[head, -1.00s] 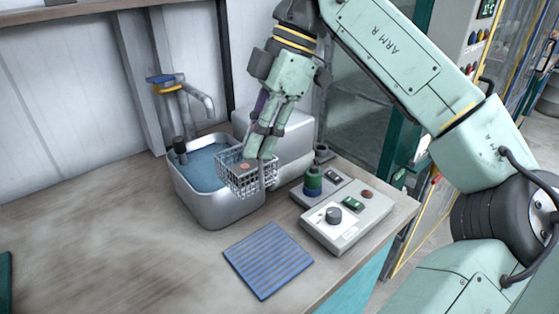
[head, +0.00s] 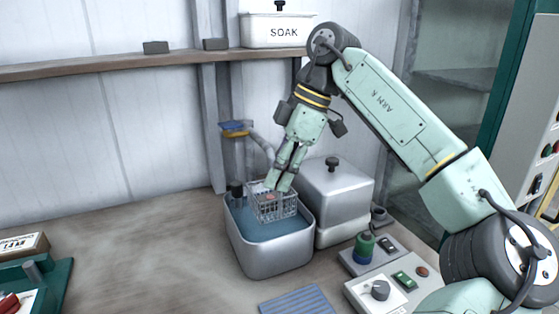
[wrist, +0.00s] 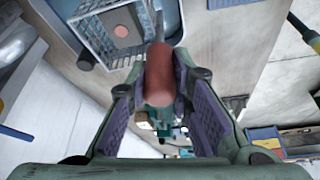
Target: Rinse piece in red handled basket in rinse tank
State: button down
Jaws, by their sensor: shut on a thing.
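My gripper (head: 279,184) is shut on the red handle (wrist: 160,76) of the wire basket (head: 275,208), as the wrist view shows. The basket is inside the outline of the metal rinse tank (head: 272,262), over blue water (head: 258,231). I cannot tell how deep its bottom reaches into the water. In the head view my fingers hide most of the handle.
A tap (head: 262,143) stands behind the tank. A lidded metal box (head: 338,190) is close on its right. A control panel (head: 390,288) and a blue ribbed mat (head: 298,301) are in front. A SOAK container (head: 280,32) is on the shelf.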

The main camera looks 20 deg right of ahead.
aim_at(282, 209)
jog(key=shift+f+b, duration=3.25)
jog(key=shift+f, duration=1.9)
